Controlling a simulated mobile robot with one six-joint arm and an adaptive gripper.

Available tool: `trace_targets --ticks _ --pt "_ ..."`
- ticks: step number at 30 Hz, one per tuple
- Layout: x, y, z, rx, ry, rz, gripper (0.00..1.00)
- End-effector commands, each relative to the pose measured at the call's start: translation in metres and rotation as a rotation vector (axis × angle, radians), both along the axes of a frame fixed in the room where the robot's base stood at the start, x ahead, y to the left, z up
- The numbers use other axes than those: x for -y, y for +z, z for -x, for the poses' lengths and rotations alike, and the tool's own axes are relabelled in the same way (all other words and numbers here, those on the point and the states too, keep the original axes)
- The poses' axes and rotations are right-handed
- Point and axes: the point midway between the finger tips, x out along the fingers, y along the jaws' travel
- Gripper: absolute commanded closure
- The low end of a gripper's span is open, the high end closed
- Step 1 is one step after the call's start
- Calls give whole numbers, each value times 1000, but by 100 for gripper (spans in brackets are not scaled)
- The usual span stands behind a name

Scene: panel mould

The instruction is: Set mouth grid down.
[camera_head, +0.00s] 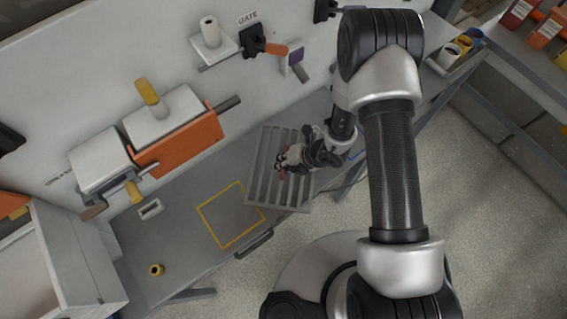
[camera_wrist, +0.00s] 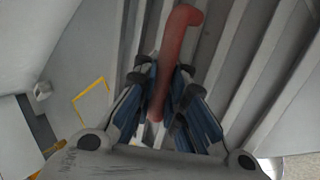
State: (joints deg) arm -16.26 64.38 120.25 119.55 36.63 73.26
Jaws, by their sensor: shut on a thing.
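The mouth grid (camera_head: 258,186) is a grey frame with parallel slats and a red handle. In the head view it is right of the yellow square outline (camera_head: 206,216) on the bench, and its near right corner overlaps the bench's front edge. My gripper (camera_head: 284,163) is over the grid's middle. In the wrist view my gripper (camera_wrist: 168,92) is shut on the red handle (camera_wrist: 177,45), with the grid's slats (camera_wrist: 222,60) behind it. I cannot tell whether the grid touches the bench or hangs just above it. The yellow outline (camera_wrist: 90,98) also shows at left there.
The bench (camera_head: 180,240) is bare inside the outline. A small white block (camera_head: 150,209) and a yellow ring-shaped piece (camera_head: 156,269) lie to its left. An orange-and-white fixture (camera_head: 175,140) juts from the wall panel. A dark handle (camera_head: 254,243) is on the bench's front edge.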

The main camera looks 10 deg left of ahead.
Motion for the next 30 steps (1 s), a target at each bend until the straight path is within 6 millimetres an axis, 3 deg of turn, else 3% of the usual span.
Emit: trace_targets --ticks 1,2,3,13,24,30 --pt "0 -2 -1 1 0 -1 100" --pt "0 -2 0 0 0 0 91" --pt "0 -2 0 0 0 0 88" --pt "0 -2 0 0 0 1 67" --pt "1 0 0 -1 0 1 67" --pt "16 24 1 1 -4 1 67"
